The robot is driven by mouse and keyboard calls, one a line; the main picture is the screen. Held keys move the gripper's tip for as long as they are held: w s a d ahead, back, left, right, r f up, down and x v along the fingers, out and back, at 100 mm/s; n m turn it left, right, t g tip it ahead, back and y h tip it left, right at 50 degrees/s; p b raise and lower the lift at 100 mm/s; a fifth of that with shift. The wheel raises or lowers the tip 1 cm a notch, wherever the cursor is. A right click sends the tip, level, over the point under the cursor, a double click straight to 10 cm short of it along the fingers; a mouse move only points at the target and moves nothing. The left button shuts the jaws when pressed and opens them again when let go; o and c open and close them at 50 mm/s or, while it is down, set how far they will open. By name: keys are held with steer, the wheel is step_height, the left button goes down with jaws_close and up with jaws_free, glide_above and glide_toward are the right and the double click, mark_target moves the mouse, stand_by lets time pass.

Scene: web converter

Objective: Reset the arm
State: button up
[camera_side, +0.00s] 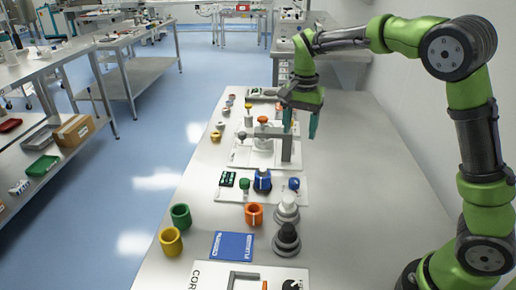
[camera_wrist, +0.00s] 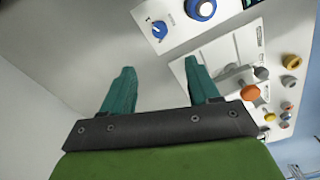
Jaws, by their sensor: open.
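My gripper (camera_side: 301,122) hangs above the table, over the right side of the middle white plate (camera_side: 240,155) with its grey bracket. In the wrist view my gripper (camera_wrist: 160,88) shows two teal fingers spread apart with nothing between them. The fingers point down in the side view and are apart from the table. The right finger in the wrist view overlaps the view of the white plate (camera_wrist: 228,58) with the orange knob (camera_wrist: 250,93).
The white table (camera_side: 196,200) holds a nearer plate with a blue knob (camera_side: 262,181), green, yellow and orange cups (camera_side: 254,214), dark and grey stepped cones (camera_side: 286,240), and a blue card (camera_side: 233,246). Small coloured parts line the left edge. The table's right side is mostly bare.

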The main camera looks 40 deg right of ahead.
steer(key=s+a+r+n+t, duration=0.1)
steer(key=s+a+n+t, duration=0.1)
steer(key=s, duration=0.5)
steer(key=s+a+r+n+t+y, duration=0.1)
steer(key=s+a+r+n+t, duration=0.1)
steer(key=s+n, duration=0.2)
steer(key=s+a+r+n+t+y, duration=0.1)
steer(key=s+r+n+t, duration=0.1)
steer(key=s, duration=0.7)
steer(key=shift+s+a+n+t, duration=0.4)
steer(key=shift+n+t, duration=0.1)
steer(key=shift+t, duration=0.1)
